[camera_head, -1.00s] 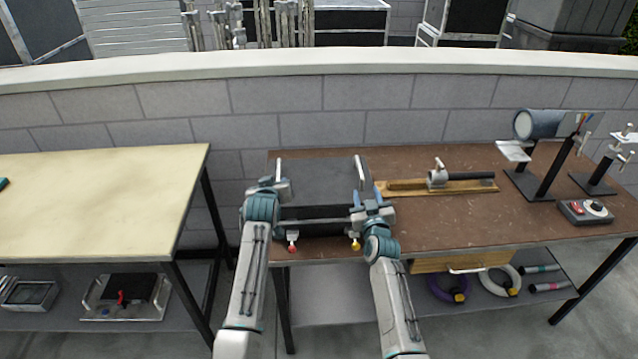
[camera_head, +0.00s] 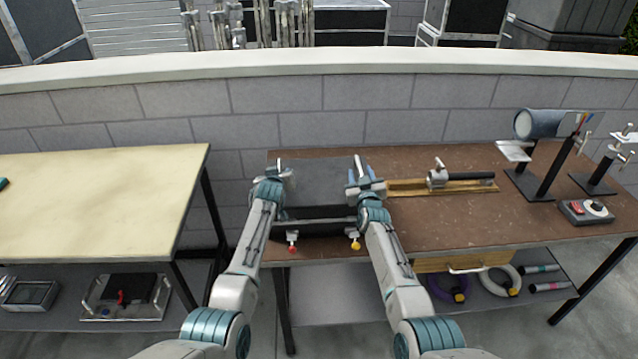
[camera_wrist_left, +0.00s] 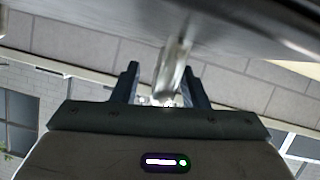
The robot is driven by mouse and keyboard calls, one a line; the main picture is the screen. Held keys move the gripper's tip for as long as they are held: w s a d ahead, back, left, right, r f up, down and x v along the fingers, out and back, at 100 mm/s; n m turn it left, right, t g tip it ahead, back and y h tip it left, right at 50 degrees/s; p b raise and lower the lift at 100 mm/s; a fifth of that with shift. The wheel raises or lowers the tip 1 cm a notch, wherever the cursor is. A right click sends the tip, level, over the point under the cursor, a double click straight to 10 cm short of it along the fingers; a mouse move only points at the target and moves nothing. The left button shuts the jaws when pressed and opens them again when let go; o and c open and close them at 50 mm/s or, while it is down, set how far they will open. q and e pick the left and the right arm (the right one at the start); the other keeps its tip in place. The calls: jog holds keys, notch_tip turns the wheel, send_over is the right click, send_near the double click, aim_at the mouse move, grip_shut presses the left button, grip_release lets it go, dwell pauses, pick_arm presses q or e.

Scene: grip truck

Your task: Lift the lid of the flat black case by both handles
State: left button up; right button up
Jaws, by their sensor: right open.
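The flat black case (camera_head: 316,228) lies on the brown table with its dark grey lid (camera_head: 322,180) down. A light metal handle stands at each side of the lid; the right handle (camera_head: 359,166) shows between the blue fingers of my right gripper (camera_head: 361,173), which is open. My left gripper (camera_head: 280,175) is at the left handle, its fingers mostly hidden in the head view. In the left wrist view, the fingers of my left gripper (camera_wrist_left: 162,88) are spread, with a metal handle (camera_wrist_left: 174,75) between them and a gap on one side.
A red-tipped latch (camera_head: 292,247) and a yellow-tipped latch (camera_head: 355,244) hang at the case's front. A wooden rail with a clamp (camera_head: 437,181) lies right of the case. The brown table (camera_head: 450,222) has free room at front right. A pale table (camera_head: 90,205) stands left.

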pick_arm(q)
jog(key=shift+w+f, duration=0.25)
jog(key=shift+w, duration=0.2)
pick_arm(e)
jog(key=shift+w, duration=0.55)
pick_arm(q)
grip_shut()
pick_arm(e)
grip_shut()
pick_arm(q)
jog(key=shift+r, duration=0.15)
pick_arm(e)
jog(key=shift+r, duration=0.1)
